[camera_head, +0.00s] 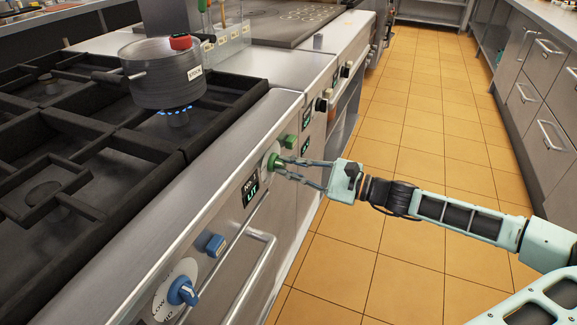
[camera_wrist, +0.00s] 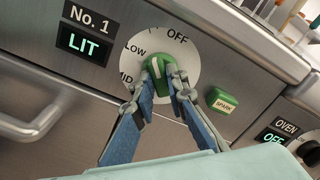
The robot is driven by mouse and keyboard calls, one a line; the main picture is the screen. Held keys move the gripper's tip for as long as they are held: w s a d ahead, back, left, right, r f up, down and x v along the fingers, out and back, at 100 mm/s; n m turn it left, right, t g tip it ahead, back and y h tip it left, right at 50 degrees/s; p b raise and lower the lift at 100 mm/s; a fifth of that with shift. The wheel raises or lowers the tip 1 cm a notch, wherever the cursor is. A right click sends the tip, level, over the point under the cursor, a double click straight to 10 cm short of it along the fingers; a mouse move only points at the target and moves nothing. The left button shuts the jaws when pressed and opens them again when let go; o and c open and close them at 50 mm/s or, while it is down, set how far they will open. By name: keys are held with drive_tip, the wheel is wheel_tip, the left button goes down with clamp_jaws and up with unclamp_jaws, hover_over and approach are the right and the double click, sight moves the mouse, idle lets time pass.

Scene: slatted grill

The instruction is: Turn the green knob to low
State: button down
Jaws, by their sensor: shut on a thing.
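The green knob (camera_wrist: 158,70) sits on a round white dial (camera_wrist: 188,52) with OFF at the upper right, LOW at the upper left and MID lower left. My gripper (camera_wrist: 163,92) is shut on the knob, one finger on each side, and partly hides the lower dial. The knob is tilted on the dial; its pale mark is near the top, but I cannot tell its exact setting. In the head view the green knob (camera_head: 275,162) is on the sloping front panel, with my gripper (camera_head: 281,168) reaching it from the right.
A sign reading No. 1 LIT (camera_wrist: 86,33) is left of the dial. A green SPARK button (camera_wrist: 222,100) is to its right. A pot (camera_head: 165,80) stands over a blue flame (camera_head: 174,110). A blue knob (camera_head: 182,291) and an oven handle (camera_head: 250,275) are nearer. The tiled aisle is clear.

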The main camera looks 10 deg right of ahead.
drive_tip(key=n+p, duration=0.1)
drive_tip(key=n, duration=0.2)
drive_tip(key=shift+n+p, duration=0.55)
drive_tip(key=shift+n, duration=1.65)
drive_tip(key=c, duration=1.9)
unclamp_jaws()
drive_tip(key=shift+c, duration=0.2)
drive_tip(key=shift+s+d, duration=0.1)
drive_tip(key=v, duration=1.2)
